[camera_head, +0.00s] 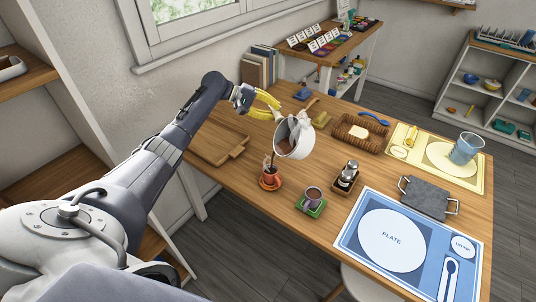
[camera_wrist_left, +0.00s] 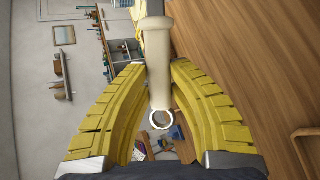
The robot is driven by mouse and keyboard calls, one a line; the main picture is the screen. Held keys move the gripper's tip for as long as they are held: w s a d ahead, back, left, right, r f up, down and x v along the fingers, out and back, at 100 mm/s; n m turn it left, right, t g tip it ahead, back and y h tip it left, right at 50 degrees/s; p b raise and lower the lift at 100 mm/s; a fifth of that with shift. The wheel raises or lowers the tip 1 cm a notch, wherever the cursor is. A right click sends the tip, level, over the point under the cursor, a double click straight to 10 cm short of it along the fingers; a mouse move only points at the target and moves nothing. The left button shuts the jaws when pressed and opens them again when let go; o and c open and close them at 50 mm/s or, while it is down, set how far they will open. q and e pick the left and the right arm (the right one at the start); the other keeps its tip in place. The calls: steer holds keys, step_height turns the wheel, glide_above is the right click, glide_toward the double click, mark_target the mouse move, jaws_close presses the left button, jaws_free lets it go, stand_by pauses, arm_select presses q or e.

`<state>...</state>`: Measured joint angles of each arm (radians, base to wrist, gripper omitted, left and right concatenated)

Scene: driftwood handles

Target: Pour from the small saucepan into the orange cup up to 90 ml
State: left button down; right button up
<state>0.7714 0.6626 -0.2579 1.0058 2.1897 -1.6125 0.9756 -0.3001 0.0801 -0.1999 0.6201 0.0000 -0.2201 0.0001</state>
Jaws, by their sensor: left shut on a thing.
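The small white saucepan (camera_head: 303,143) is tilted in the air above the table, its mouth towards the left and front, with brown liquid inside. A thin dark stream (camera_head: 272,160) runs from its lip down to the orange cup (camera_head: 269,182), which stands upright on the table. The level inside the cup is too small to read. My left gripper (camera_head: 265,105), with yellow fingers, is shut on the saucepan's handle. In the left wrist view the pale handle (camera_wrist_left: 156,60), with a ring at its end, lies between the fingers. My right gripper is not in view.
A cup with dark contents (camera_head: 313,196) stands on a green coaster right of the orange cup. Shakers (camera_head: 347,176), a grey tray (camera_head: 428,197) and a blue placemat (camera_head: 352,240) lie further right. A wooden board (camera_head: 216,142) lies left; a basket (camera_head: 356,132) stands behind.

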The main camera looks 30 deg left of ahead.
arm_select(q)
steer(key=shift+a+r+h, duration=0.15)
steer(key=shift+h, duration=0.15)
stand_by(0.7)
